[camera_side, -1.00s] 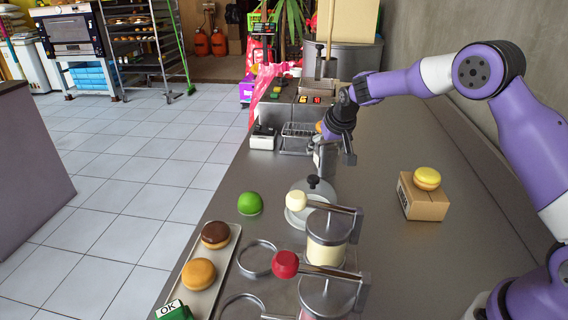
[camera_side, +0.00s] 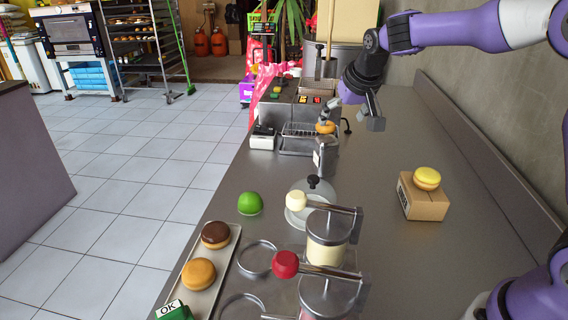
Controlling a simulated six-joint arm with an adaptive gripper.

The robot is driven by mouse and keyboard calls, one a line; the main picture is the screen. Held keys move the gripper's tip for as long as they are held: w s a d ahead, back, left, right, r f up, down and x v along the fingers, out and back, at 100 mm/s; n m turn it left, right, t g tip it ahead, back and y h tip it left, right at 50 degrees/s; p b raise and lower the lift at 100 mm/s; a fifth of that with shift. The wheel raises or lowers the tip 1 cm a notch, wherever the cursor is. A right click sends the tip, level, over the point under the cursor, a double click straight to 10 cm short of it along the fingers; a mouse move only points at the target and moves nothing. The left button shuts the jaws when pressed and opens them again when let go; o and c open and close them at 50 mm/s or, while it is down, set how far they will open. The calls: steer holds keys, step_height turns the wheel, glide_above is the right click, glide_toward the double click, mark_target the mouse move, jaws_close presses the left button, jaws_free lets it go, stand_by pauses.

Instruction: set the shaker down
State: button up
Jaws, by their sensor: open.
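The shaker (camera_side: 326,156) is a small grey metal container. It appears upright on the steel counter, just right of the wire-rack unit, with no gripper on it. My gripper (camera_side: 350,111) is open and empty, above and a little to the right of the shaker, apart from it. One finger is in front of the heated unit behind, and the other is out to the right.
A doughnut (camera_side: 325,127) shows just behind the shaker. The counter's right middle is clear.

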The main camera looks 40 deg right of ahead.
steer(key=s+a+n+y, duration=0.1)
steer(key=s+a+n, duration=0.1)
steer(key=s, duration=0.9)
steer(key=s+a+r+n+y, duration=0.1)
steer(key=s+a, duration=0.4)
steer(key=s, duration=0.7)
steer(key=shift+n, duration=0.7)
